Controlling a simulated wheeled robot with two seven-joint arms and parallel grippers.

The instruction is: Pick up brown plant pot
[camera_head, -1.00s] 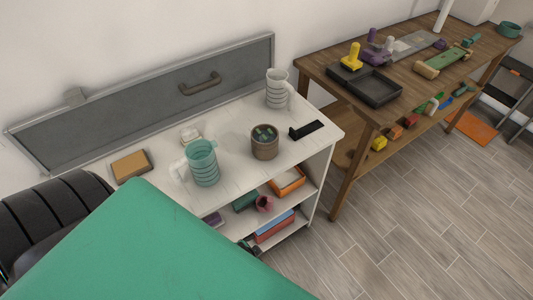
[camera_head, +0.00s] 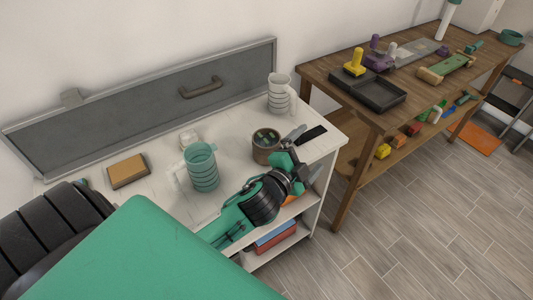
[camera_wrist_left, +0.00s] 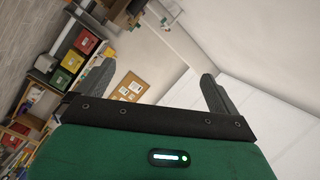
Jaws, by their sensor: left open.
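The brown plant pot (camera_head: 266,149) stands upright on the white shelf top in the head view, with dark and green contents. My left gripper (camera_head: 293,148) is just to the right of the pot, above the shelf's front right part. It is open, and nothing shows between its fingers. It partly covers the pot's right side, and I cannot tell whether it touches it. In the left wrist view, the two grey fingers of the left gripper (camera_wrist_left: 158,72) stand apart with the far room between them; the pot is not seen there. My right gripper is not in view.
A teal mug (camera_head: 203,168) stands left of the pot, and a white mug (camera_head: 279,93) behind it. A black flat item (camera_head: 313,135) lies right of the gripper. A brown block (camera_head: 128,171) lies at the left. A wooden table (camera_head: 390,118) stands at the right.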

